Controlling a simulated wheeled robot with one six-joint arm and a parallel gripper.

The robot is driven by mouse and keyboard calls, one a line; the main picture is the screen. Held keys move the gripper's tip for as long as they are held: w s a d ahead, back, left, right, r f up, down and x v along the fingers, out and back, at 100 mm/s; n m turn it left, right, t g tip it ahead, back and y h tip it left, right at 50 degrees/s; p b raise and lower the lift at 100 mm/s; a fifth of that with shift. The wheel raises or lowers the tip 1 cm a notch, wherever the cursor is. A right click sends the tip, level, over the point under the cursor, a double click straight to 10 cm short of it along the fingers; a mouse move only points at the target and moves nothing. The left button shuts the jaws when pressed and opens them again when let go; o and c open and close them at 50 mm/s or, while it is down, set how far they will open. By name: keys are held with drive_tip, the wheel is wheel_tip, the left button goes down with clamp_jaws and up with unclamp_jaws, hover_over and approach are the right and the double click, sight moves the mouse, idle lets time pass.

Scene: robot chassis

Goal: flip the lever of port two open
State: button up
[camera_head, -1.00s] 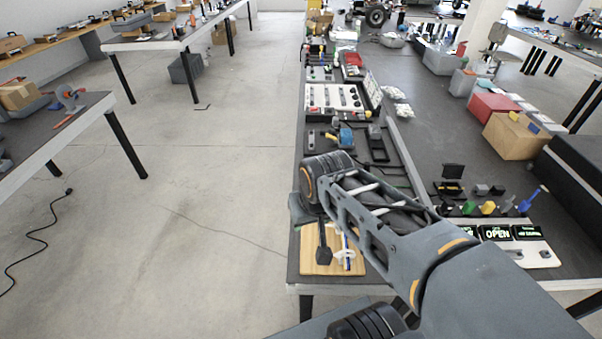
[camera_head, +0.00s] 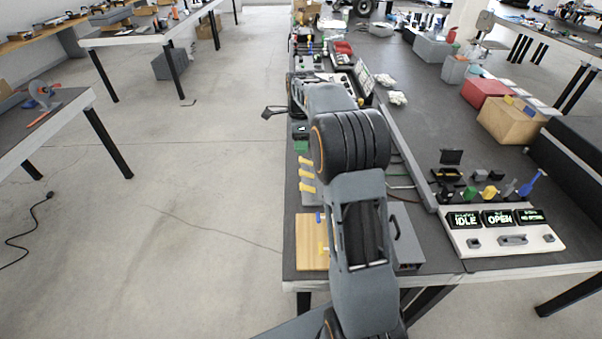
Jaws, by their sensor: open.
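My gripper (camera_head: 268,112) is at the left edge of the long dark table, beyond my elbow, with its tip out over the floor. It is small and partly hidden by my wrist; the sensed jaws are open, and nothing shows between them. Several yellow lever-like pieces (camera_head: 306,174) stand in a row on a grey block beside my arm, at the table's left edge. They may be port levers, but I cannot read which is port two or tell its position. A green piece (camera_head: 300,146) is just beyond them. My arm hides part of this area.
A wooden board (camera_head: 311,254) lies at the near left corner, with a grey box (camera_head: 407,237) right of my arm. A white panel (camera_head: 503,243) reads IDLE and OPEN on its screens. Coloured parts (camera_head: 490,192) stand behind it. A cardboard box (camera_head: 511,122) is farther right.

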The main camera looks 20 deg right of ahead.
sight(301, 171)
wheel_tip(301, 171, down, 13)
drive_tip(key=shift+r+b, duration=0.1)
drive_tip(key=shift+b, duration=0.2)
drive_tip(key=shift+c, duration=0.4)
drive_tip(key=c, duration=0.8)
drive_tip(key=shift+s+d+r+t+y, duration=0.1)
drive_tip(key=shift+d+r+t+y, duration=0.15)
drive_tip(key=shift+y, duration=0.3)
drive_tip(key=shift+s+d+r+t+y, duration=0.1)
drive_tip(key=shift+r+t+y, duration=0.15)
drive_tip(key=shift+y, duration=0.3)
drive_tip(key=shift+c, duration=0.2)
drive_tip(key=shift+s+d+r+t+y+p, duration=0.15)
drive_tip(key=shift+d+r+t+y, duration=0.1)
drive_tip(key=shift+y, duration=0.35)
drive_tip(key=shift+d+r+t+y+p, duration=0.15)
drive_tip(key=shift+d+t+y, duration=0.1)
drive_tip(key=shift+y, duration=0.35)
drive_tip(key=shift+s+d+r+t+y, duration=0.15)
drive_tip(key=shift+d+t+y, duration=0.2)
drive_tip(key=shift+y, duration=0.6)
drive_tip(key=shift+s+d+r+t+y, duration=0.15)
drive_tip(key=shift+d+t+y, duration=0.25)
drive_tip(key=shift+y, duration=0.5)
drive_tip(key=shift+s+d+r+t+y, duration=0.15)
drive_tip(key=shift+d+t+y, duration=0.2)
drive_tip(key=shift+y, duration=0.6)
